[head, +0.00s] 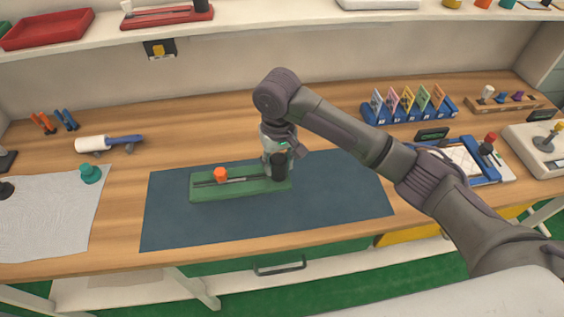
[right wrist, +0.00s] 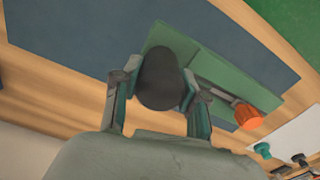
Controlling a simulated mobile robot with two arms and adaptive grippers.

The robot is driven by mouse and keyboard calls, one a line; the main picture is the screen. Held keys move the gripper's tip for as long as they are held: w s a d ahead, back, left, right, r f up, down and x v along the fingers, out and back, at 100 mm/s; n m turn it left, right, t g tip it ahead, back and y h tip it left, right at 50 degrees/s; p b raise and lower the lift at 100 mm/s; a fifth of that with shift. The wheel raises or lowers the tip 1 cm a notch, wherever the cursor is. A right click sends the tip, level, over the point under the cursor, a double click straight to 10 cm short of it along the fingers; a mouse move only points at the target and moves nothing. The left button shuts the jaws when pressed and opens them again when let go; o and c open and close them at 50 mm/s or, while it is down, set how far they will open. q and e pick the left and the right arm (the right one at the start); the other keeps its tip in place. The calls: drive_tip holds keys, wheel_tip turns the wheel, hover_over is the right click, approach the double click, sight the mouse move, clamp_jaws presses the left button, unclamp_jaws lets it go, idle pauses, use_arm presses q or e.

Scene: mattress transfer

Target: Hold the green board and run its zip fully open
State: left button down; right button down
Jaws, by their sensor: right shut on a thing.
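The green board (head: 238,193) lies on a dark blue mat (head: 335,205) in the middle of the bench. A dark slot with a pale strip runs along it, with an orange knob (head: 221,175) left of the middle. A black upright post (head: 279,170) stands at its right end. My right gripper (head: 278,158) comes down over that end and is shut on the post. In the right wrist view the fingers (right wrist: 158,92) close on both sides of the black post (right wrist: 157,72), and the orange knob (right wrist: 246,116) is apart from them. My left gripper is not in view.
A grey cloth (head: 45,215) with a teal knob (head: 90,173) lies at left, below a white and blue roller (head: 105,143). A blue rack (head: 410,110) of colored cards and a blue-framed tray (head: 462,160) stand at right. A shelf (head: 270,22) overhangs the back.

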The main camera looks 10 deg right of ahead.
drive_tip(key=shift+f, duration=0.2)
drive_tip(key=shift+f+b, duration=1.35)
drive_tip(key=shift+f, duration=3.75)
